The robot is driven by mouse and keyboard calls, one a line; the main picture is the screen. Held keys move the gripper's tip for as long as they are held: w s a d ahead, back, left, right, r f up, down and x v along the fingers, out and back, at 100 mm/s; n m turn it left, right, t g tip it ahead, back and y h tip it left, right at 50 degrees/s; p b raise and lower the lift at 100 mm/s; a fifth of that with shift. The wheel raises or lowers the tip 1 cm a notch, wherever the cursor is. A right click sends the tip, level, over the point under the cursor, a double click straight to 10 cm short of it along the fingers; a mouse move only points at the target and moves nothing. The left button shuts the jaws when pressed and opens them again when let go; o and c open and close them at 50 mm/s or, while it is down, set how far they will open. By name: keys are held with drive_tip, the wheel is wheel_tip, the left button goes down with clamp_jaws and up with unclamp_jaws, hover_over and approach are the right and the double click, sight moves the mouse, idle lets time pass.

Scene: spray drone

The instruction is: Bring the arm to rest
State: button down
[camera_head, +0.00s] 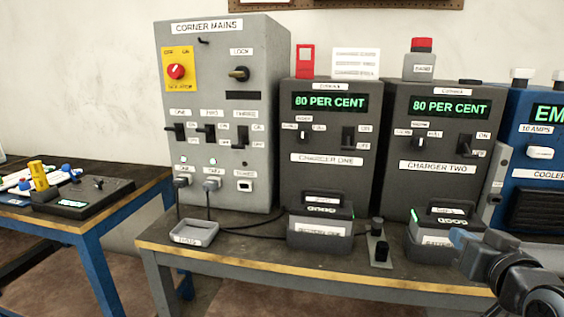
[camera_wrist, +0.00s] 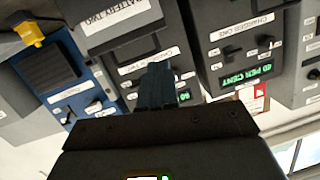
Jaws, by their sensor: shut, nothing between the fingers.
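My arm comes in at the lower right of the head view. My gripper (camera_head: 462,240) has blue fingers and sits in front of charger two (camera_head: 438,140), near its battery (camera_head: 428,240). In the wrist view the blue fingers of my gripper (camera_wrist: 157,84) are together and nothing shows between them. Charger two (camera_wrist: 150,68) appears tilted behind the fingers. I cannot tell how far the fingertips are from the battery.
Charger one (camera_head: 325,175) holds another battery (camera_head: 320,230). The corner mains cabinet (camera_head: 220,100) stands left of it, a blue cooler unit (camera_head: 540,195) right. A small grey tray (camera_head: 193,232) and a black-knobbed piece (camera_head: 378,245) are near the bench's front edge. A second table (camera_head: 110,205) is left.

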drive_tip(key=s+a+f+p, duration=0.1)
drive_tip(key=s+a+f, duration=0.5)
drive_tip(key=s, duration=0.4)
drive_tip(key=s+a+f+p, duration=0.1)
drive_tip(key=s+a+f, duration=0.45)
drive_tip(key=s, duration=0.55)
drive_tip(key=s+a+r+n+y+p, duration=0.1)
drive_tip(key=s+r+n, duration=0.1)
drive_tip(key=s, duration=0.8)
drive_tip(key=s+a+r+n+y+p, duration=0.1)
drive_tip(key=s+r, duration=0.2)
drive_tip(key=s, duration=0.8)
drive_tip(key=shift+r+n+g, duration=0.3)
drive_tip(key=shift+r+n, duration=0.1)
